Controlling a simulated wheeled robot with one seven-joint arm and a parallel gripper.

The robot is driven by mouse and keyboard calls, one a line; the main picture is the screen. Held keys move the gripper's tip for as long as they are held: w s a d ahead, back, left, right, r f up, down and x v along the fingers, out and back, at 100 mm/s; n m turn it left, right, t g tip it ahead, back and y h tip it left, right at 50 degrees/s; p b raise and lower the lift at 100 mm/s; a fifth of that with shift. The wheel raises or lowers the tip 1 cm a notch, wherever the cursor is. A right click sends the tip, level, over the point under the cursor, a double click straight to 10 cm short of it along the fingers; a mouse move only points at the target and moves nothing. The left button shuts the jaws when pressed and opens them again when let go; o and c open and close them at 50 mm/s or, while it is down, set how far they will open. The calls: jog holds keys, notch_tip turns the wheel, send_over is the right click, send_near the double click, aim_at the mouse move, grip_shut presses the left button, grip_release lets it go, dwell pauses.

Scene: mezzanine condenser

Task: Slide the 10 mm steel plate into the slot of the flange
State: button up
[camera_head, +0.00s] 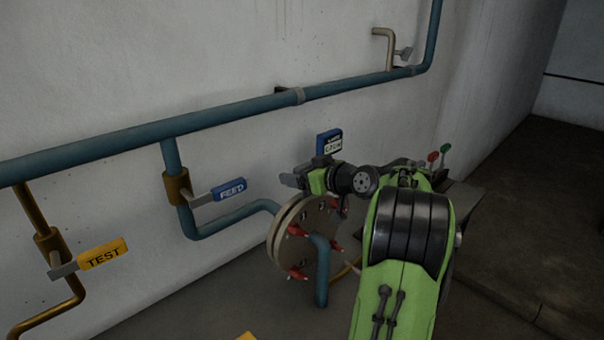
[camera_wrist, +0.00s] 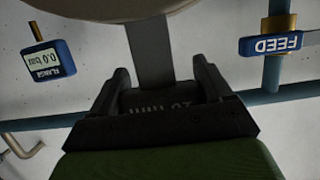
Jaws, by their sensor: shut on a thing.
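The flange (camera_head: 284,226) is a pair of round cream discs with several red-handled bolts around them, below and left of my arm in the head view. My gripper (camera_head: 293,180) is just above the flange's top edge. In the wrist view, my gripper (camera_wrist: 161,82) is shut on the dark, labelled end of the steel plate (camera_wrist: 151,50). The plate's grey strip runs from the fingers up to the flange rim (camera_wrist: 115,9). I cannot tell whether its far end is inside the slot, and the slot itself is hidden.
A blue gauge (camera_wrist: 49,62) reads 0.0 bar beside the flange. The blue FEED valve handle (camera_head: 229,189) and yellow TEST handle (camera_head: 103,253) stick out at left. A long blue pipe (camera_head: 220,117) runs along the wall. Red and green knobs (camera_head: 433,157) stand behind my arm.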

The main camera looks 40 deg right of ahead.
jog(key=shift+f+b, duration=1.85)
jog(key=shift+f, duration=0.1)
jog(key=o, duration=1.2)
jog(key=v, duration=1.5)
jog(key=shift+s, duration=0.35)
jog(key=shift+a+r, duration=0.1)
